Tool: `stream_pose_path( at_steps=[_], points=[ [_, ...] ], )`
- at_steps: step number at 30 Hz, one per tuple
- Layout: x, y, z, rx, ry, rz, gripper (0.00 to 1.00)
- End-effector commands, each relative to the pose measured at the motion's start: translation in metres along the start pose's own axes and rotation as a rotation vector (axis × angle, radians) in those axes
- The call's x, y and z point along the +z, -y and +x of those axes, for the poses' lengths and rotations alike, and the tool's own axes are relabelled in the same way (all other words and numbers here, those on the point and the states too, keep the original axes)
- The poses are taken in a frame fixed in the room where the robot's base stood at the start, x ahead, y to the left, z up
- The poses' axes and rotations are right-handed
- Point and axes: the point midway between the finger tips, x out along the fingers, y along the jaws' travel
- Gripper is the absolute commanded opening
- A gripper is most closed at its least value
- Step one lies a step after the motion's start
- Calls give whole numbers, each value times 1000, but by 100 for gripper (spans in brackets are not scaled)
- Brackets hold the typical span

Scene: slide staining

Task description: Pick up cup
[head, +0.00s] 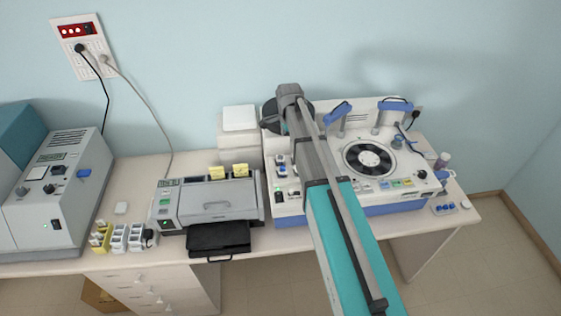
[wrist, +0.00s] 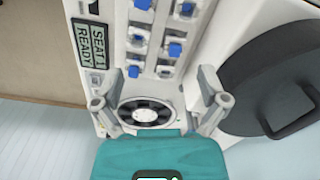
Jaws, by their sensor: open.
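No plainly recognisable cup shows in either view. In the wrist view, a round pale-rimmed piece with a dark, vaned middle (wrist: 147,113) lies between the fingers; I cannot tell whether it is a cup or part of the machine. My gripper (wrist: 160,95) is open, one finger on each side of this round piece, with nothing visibly held. In the head view my arm reaches over the white and blue machine (head: 300,207), and its fingers are hidden. A small purple-white container (head: 443,158) stands at the machine's right.
A large dark disc with a handle (wrist: 270,85) lies close right of my gripper. A grey printer-like device (head: 210,203) and small racks (head: 118,238) stand left on the bench (head: 130,180).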

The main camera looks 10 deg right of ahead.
Motion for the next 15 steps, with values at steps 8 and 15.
stream_pose_path(
  at_steps=[8, 15],
  points=[
    [-4, 39, 0, 11, 1, 221, 93],
    [-3, 41, 0, 12, 1, 250, 93]
  ],
)
